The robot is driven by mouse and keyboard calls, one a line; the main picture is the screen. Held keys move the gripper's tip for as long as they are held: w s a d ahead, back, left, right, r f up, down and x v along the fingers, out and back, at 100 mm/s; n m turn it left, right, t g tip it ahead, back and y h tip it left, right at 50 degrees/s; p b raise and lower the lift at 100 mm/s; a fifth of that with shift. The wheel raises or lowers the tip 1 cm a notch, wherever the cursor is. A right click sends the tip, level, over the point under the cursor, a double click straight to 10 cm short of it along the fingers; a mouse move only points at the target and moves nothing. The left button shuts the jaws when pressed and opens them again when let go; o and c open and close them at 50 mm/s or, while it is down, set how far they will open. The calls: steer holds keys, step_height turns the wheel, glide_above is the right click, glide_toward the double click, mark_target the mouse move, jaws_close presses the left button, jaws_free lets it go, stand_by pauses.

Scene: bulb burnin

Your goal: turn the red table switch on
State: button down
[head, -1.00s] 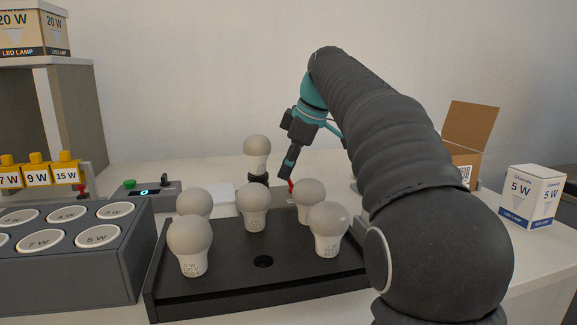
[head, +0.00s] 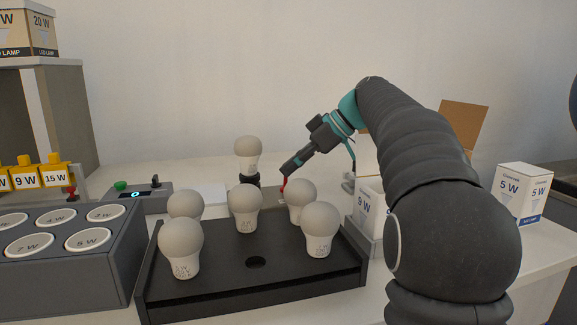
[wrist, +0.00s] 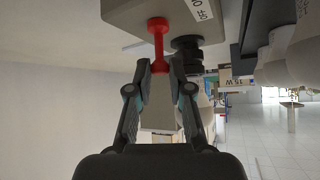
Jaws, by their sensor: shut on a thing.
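The red table switch (head: 283,184) stands behind the black bulb tray, just right of the upright bulb at the back. In the wrist view its red lever (wrist: 158,40) rises from a grey housing (wrist: 165,18) with a white label, upside down there. My gripper (head: 287,170) reaches it from the upper right, tilted. In the wrist view, my gripper (wrist: 160,70) has its fingertips on either side of the lever's knob end, shut on it. The head view shows only a small part of the lever below the fingers.
Several bulbs stand on the black tray (head: 256,285) in front. A 9 W box (head: 369,203) stands right, under my arm. A grey holder (head: 130,260) is at left.

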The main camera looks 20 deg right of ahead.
stand_by(0.3)
steer(key=c, duration=1.1)
jaws_free()
steer(key=shift+o, duration=0.2)
steer(key=v, duration=0.7)
steer(key=shift+d, duration=0.2)
steer(key=shift+r, duration=0.15)
